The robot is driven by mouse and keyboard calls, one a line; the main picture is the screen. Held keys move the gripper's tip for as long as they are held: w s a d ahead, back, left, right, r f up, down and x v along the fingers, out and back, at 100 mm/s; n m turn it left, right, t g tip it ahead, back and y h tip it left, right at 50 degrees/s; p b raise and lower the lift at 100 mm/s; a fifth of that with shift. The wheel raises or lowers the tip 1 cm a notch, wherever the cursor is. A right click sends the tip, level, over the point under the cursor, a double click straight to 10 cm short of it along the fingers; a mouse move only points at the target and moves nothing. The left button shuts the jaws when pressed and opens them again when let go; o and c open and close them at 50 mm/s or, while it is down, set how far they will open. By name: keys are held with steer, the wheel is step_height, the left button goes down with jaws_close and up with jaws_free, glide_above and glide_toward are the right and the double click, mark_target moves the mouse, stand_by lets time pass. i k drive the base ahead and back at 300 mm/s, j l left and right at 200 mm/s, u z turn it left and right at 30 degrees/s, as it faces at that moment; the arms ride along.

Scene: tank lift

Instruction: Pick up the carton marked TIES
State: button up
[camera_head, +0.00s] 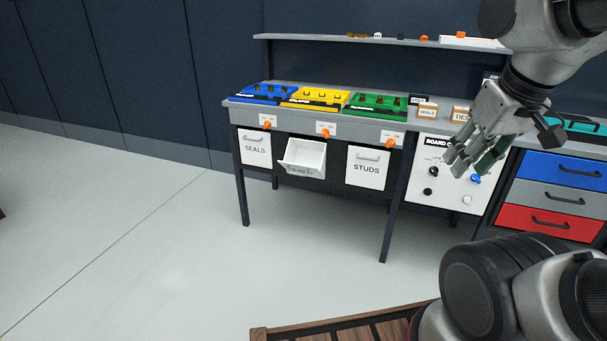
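The carton marked TIES (460,115) is a small tan and white box on the workbench top, to the right of the carton marked SEALS (427,111). Its right side is partly hidden behind my gripper. My gripper (470,164) hangs pointing down and left in front of the bench, nearer the camera than the carton. Its fingers look spread apart with nothing clear between them. A dark green patch shows at the right finger; I cannot tell what it is.
Blue (267,93), yellow (314,98) and green (376,105) trays stand along the bench. A white bin (303,157) below tilts open. A control board (449,182) and coloured drawers (556,195) fill the right. A slatted wooden thing (340,326) lies in front. The left floor is clear.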

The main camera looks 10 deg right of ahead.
mark_target(459, 115)
steer(key=z, duration=0.35)
steer(key=l+z, duration=0.15)
steer(key=z, duration=0.5)
steer(key=i+l, duration=0.2)
steer(key=i, duration=0.25)
steer(key=i+l, duration=0.2)
steer(key=i, duration=0.3)
steer(key=i+l, duration=0.25)
steer(key=i, duration=0.2)
steer(key=i+l, duration=0.2)
steer(key=i, duration=0.25)
steer(key=i+l, duration=0.2)
steer(key=i, duration=0.25)
steer(key=u, duration=0.05)
